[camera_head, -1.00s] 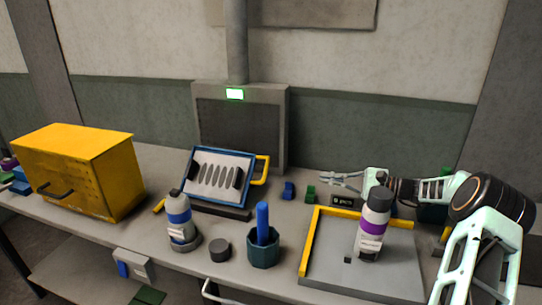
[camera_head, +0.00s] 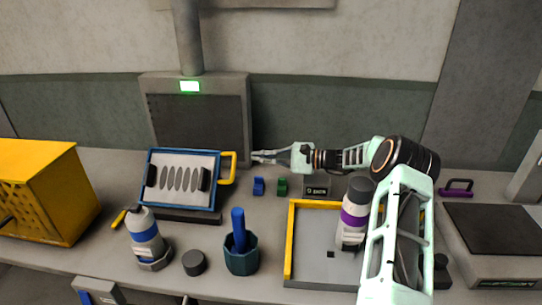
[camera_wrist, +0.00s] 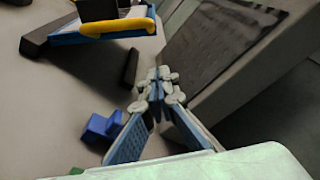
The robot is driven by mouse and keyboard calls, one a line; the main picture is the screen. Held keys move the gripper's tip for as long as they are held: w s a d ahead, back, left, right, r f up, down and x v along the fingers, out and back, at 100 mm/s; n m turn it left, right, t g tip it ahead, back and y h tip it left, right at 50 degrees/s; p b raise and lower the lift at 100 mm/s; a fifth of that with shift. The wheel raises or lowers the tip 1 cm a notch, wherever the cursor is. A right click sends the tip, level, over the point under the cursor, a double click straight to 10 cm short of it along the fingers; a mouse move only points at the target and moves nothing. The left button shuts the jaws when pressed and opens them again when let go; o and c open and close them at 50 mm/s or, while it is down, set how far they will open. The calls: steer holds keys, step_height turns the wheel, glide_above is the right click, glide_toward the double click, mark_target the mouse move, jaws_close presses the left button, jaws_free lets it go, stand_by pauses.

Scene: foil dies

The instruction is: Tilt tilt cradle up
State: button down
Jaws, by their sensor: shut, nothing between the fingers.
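The tilt cradle is a blue-framed tray (camera_head: 216,165) that leans on a dark base, with a pale sheet bearing several dark ovals and black clamps at both sides. Its yellow handle (camera_head: 229,168) sticks out on the right side. In the wrist view the handle (camera_wrist: 113,27) crosses the top left. My gripper (camera_head: 256,157) is shut and empty, just right of the handle and apart from it in the picture. In the wrist view my gripper (camera_wrist: 156,84) has its fingertips together, below and right of the handle.
A grey box with a green light (camera_head: 190,87) stands behind, close to my fingers in the wrist view (camera_wrist: 215,60). Blue (camera_head: 258,186) and green (camera_head: 282,186) blocks lie below my gripper. A bottle (camera_head: 145,238) and blue-handled cup (camera_head: 241,260) stand in front.

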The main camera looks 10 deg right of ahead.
steer(key=shift+s+a+r+p, duration=0.1)
steer(key=shift+a+r+p, duration=0.15)
steer(key=shift+a, duration=0.65)
steer(key=shift+s+a+r+p, duration=0.15)
steer(key=shift+a+r, duration=0.25)
steer(key=shift+a, duration=0.45)
steer(key=shift+s+a+r+p, duration=0.1)
steer(key=shift+a+r+p, duration=0.15)
steer(key=shift+a, duration=0.65)
steer(key=shift+s+a+r+n+t+b, duration=0.1)
steer(key=shift+s+a+r+n+b, duration=0.2)
steer(key=shift+s+r+n+b, duration=0.3)
steer(key=shift+s+a+r+n+t+b, duration=0.1)
steer(key=shift+s+a+r+n+b, duration=0.25)
steer(key=shift+s+r+b, duration=0.3)
steer(key=shift+s+a+r+n+t+b, duration=0.1)
steer(key=shift+s+a+r+n+b, duration=0.1)
steer(key=shift+s+r+n+b, duration=0.4)
steer(key=shift+s+f+y, duration=0.1)
steer(key=shift+f+y, duration=0.05)
steer(key=shift+y, duration=0.15)
